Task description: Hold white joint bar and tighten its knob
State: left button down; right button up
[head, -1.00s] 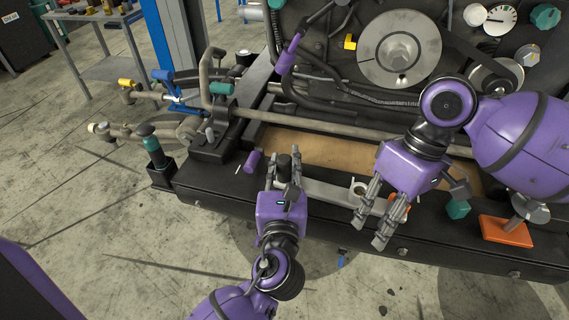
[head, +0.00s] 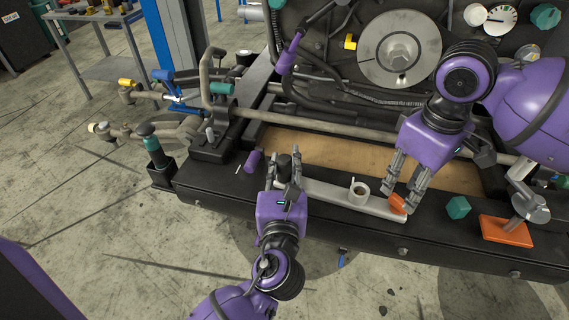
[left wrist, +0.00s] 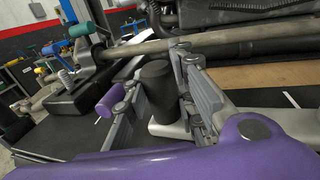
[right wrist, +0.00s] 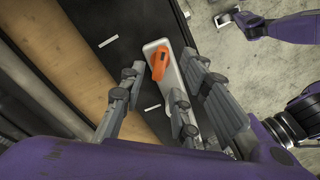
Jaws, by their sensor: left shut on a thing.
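The white joint bar (head: 335,196) lies along the black front ledge. At its left end stands a black cylinder (head: 284,162); the left wrist view shows this cylinder (left wrist: 157,92) upright between my fingers. My left gripper (head: 284,174) is shut on it.
A teal block (head: 458,207) and an orange plate (head: 506,230) lie right of the bar on the ledge. A purple cylinder (head: 253,160) lies left of my left gripper. Behind runs a long grey pipe (head: 320,127) below the engine. The concrete floor in front is mostly clear.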

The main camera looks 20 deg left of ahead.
aim_at(401, 200)
jog(key=shift+f, duration=1.8)
grip_shut()
